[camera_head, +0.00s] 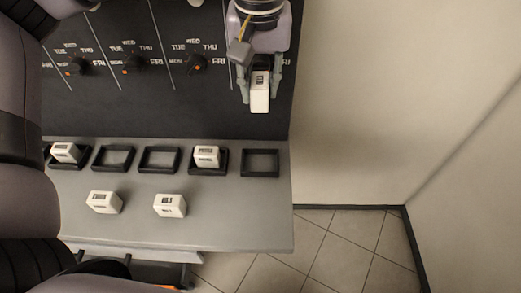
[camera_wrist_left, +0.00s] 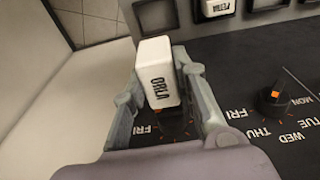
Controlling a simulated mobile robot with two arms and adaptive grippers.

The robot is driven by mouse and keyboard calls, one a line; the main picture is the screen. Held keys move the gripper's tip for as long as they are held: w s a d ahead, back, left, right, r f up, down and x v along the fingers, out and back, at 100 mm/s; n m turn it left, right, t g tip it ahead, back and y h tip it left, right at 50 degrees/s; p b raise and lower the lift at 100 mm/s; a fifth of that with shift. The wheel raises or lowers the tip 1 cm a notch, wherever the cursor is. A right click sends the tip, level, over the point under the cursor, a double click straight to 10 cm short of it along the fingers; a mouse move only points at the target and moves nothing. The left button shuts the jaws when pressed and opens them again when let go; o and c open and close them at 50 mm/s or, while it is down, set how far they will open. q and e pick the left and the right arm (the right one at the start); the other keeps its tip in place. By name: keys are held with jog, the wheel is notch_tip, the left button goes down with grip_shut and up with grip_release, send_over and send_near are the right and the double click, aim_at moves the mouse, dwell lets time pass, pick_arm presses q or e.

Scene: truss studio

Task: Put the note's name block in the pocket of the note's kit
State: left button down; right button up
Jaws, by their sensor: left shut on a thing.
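My left gripper (camera_head: 261,88) is shut on a white name block (camera_head: 260,97), held in front of the dark dial panel. In the left wrist view the block (camera_wrist_left: 158,72) reads ORLA and sits between the fingers (camera_wrist_left: 165,95). A row of black-rimmed pockets lies on the grey shelf (camera_head: 240,215). The far-right pocket (camera_head: 260,176) is empty, below the held block. Two middle-left pockets are empty too. A block reading PETRA (camera_head: 207,156) is in the pocket left of the far-right one; another block (camera_head: 66,152) is in the far-left pocket. No note is seen. My right gripper is out of view.
Two loose white blocks, one on the left (camera_head: 104,202) and one on the right (camera_head: 170,205), stand on the shelf in front of the pockets. The upright panel (camera_head: 150,105) carries dials with weekday labels. A bare wall (camera_head: 350,100) is to the right.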

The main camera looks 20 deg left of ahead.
pick_arm(q)
notch_tip(320, 180, down, 15)
jog(key=shift+w+r+p, duration=0.1)
jog(key=shift+r+p, duration=0.1)
jog(key=shift+p, duration=0.65)
jog(key=shift+f, duration=0.7)
notch_tip(320, 180, down, 3)
jog(key=shift+f+p, duration=0.2)
jog(key=shift+p, duration=0.1)
jog(key=shift+w+f, duration=0.1)
jog(key=shift+f, duration=0.1)
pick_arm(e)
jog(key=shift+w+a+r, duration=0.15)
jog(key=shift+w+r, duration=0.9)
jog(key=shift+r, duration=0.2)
pick_arm(q)
jog(key=shift+f, duration=0.15)
jog(key=c, duration=1.6)
grip_release()
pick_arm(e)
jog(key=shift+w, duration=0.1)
